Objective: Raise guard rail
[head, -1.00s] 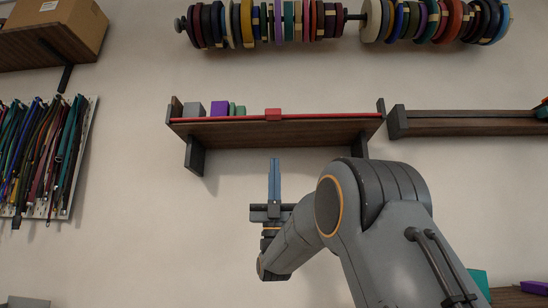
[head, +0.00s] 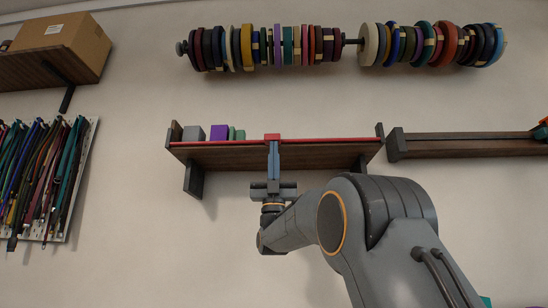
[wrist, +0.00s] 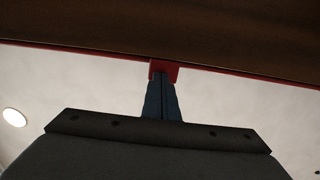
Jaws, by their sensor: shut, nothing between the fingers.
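A red guard rail (head: 330,140) runs along the front edge of a dark wooden wall shelf (head: 225,157), low against the board. A red block-like tab (head: 272,137) sits at the middle of the rail. My gripper (head: 273,144) points up with its blue fingers shut together, their tips at the underside of the tab. In the wrist view the fingers (wrist: 162,88) also end at the red tab (wrist: 163,68), under the shelf's edge. The fingers cover part of the tab, and I cannot tell whether they press on it.
A grey block (head: 193,133), a purple block (head: 219,132) and small green blocks (head: 236,134) stand on the shelf's left part. A second shelf (head: 465,147) is to the right. Spools (head: 265,48) hang above, cords (head: 45,180) at left.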

